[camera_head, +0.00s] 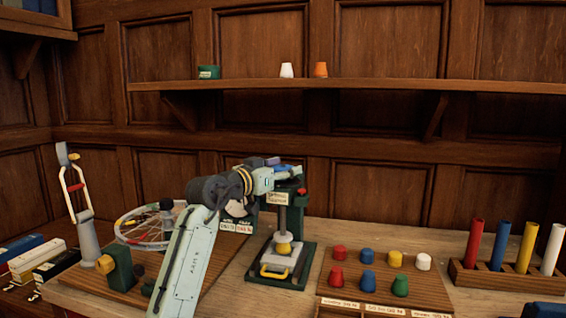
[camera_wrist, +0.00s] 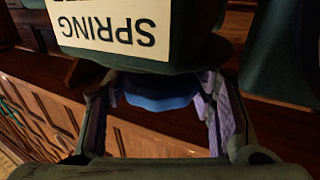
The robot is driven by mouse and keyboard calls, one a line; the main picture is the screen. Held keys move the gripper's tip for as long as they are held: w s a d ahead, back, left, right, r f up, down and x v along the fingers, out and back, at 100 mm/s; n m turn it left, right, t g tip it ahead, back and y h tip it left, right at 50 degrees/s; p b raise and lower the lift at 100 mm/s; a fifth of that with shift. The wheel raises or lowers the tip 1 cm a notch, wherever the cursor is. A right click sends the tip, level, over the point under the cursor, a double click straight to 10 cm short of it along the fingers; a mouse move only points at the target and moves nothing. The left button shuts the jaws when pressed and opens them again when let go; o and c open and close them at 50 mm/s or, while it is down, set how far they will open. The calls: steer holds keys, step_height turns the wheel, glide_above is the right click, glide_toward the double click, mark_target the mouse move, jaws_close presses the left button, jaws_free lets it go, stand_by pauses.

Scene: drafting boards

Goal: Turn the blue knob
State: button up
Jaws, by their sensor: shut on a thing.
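The blue knob (camera_wrist: 160,96) shows in the wrist view, against the dark green body with the SPRING label (camera_wrist: 118,28). My gripper (camera_wrist: 162,108) is closed around it, with one purple-grey finger on each side. In the head view my gripper (camera_head: 284,172) is at the top of the green spring tester (camera_head: 290,232). The knob cannot be made out clearly there, as my gripper covers that spot. The knob's upper part is hidden by the labelled body in the wrist view.
A board with red, blue, yellow, white and green caps (camera_head: 340,290) lies right of the tester. A rack (camera_head: 500,278) with upright coloured rods stands farther right. A spoked wheel (camera_head: 130,228) is left of my arm. A wall shelf (camera_head: 400,86) runs above.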

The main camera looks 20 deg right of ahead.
steer(key=shift+m+g+h, duration=0.4)
steer(key=shift+m+g, duration=0.1)
steer(key=shift+g, duration=0.2)
steer(key=o, duration=1.2)
steer(key=shift+c, duration=0.2)
steer(key=v, duration=1.2)
